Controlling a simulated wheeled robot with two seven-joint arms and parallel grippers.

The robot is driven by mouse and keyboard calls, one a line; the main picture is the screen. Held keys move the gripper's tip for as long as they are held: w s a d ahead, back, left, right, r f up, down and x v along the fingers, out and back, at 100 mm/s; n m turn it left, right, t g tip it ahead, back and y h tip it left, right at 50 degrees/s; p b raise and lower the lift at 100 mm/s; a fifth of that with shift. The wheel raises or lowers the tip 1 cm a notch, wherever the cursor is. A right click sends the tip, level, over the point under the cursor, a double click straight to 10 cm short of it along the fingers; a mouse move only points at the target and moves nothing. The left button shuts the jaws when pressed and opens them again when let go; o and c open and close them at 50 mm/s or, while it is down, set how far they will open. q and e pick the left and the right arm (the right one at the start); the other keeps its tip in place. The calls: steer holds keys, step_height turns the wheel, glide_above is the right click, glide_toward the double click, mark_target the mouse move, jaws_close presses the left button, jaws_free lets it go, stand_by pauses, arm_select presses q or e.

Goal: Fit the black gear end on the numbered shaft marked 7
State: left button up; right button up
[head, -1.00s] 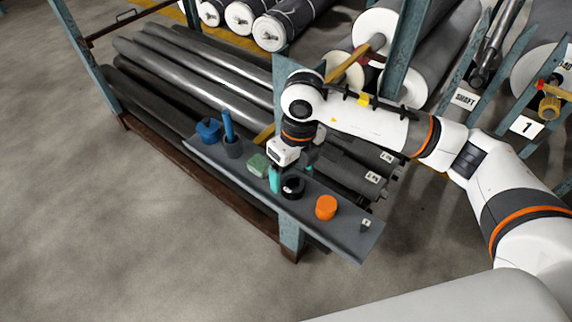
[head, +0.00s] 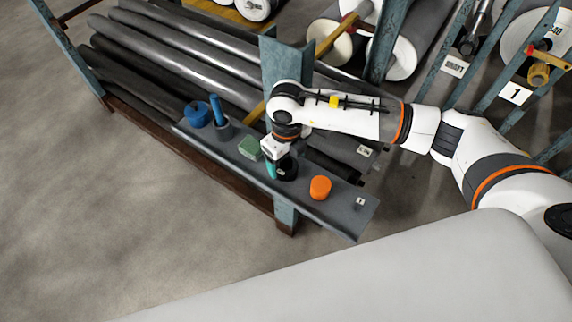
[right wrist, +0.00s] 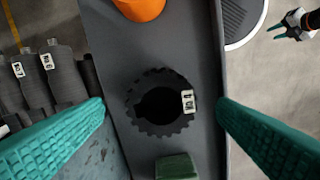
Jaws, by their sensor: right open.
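The black gear end (head: 288,172) lies on the grey shelf (head: 335,205). In the right wrist view the black gear end (right wrist: 138,118) shows a toothed rim, a dark central hole and a small white tag, apparently reading NO 4. My right gripper (head: 273,168) is at the gear; in its wrist view the gripper (right wrist: 161,104) is open, its teal fingers on either side of the gear with gaps. What seems to be my left gripper (right wrist: 290,27) shows small at the top right; its jaws are unclear.
An orange cap (head: 320,187), a green block (head: 249,147) and blue parts (head: 197,115) share the shelf. Grey rolls (head: 185,65) lie in the rack behind; tagged roll ends (right wrist: 62,75) show in the wrist view. A sign marked 1 (head: 515,93) hangs right.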

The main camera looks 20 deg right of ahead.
mark_target(286, 164)
step_height(286, 164, down, 3)
steer(key=shift+f, duration=0.2)
steer(key=c, duration=1.3)
steer(key=shift+r, duration=0.1)
steer(key=shift+r, duration=0.1)
